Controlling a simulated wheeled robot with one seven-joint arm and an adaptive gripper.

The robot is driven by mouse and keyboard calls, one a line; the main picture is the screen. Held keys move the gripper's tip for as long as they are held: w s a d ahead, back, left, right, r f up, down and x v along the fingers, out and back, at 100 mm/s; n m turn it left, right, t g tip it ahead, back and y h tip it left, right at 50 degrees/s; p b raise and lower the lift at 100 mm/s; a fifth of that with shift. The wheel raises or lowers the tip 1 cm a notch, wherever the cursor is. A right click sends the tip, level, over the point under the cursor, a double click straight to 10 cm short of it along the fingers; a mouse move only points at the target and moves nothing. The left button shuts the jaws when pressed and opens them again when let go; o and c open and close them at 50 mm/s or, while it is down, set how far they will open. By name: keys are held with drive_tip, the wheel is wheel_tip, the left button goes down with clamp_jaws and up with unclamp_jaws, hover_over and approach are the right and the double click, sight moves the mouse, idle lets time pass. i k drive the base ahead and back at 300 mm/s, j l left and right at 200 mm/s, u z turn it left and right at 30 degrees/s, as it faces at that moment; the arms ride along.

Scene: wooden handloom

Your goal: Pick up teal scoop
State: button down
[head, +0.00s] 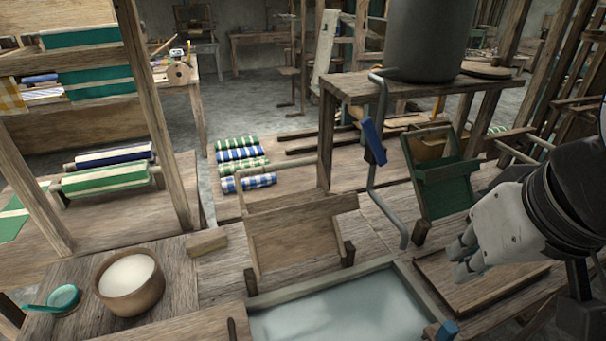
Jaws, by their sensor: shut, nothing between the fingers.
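The teal scoop (62,298) lies at the lower left of the head view, on the wooden table beside a wooden bowl. Its round cup is at the right and its handle points left. My gripper (460,258) is at the right side of the view, far from the scoop, above a wooden board. Its fingers are shut with nothing in them.
The wooden bowl (129,285) with pale contents stands just right of the scoop. A wooden block (206,244) lies behind it. A water-filled tray (420,301), a wooden stand (300,238) and a grey crank (376,185) lie between my gripper and the scoop.

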sight(66, 297)
drive_tip(key=u, duration=1.7)
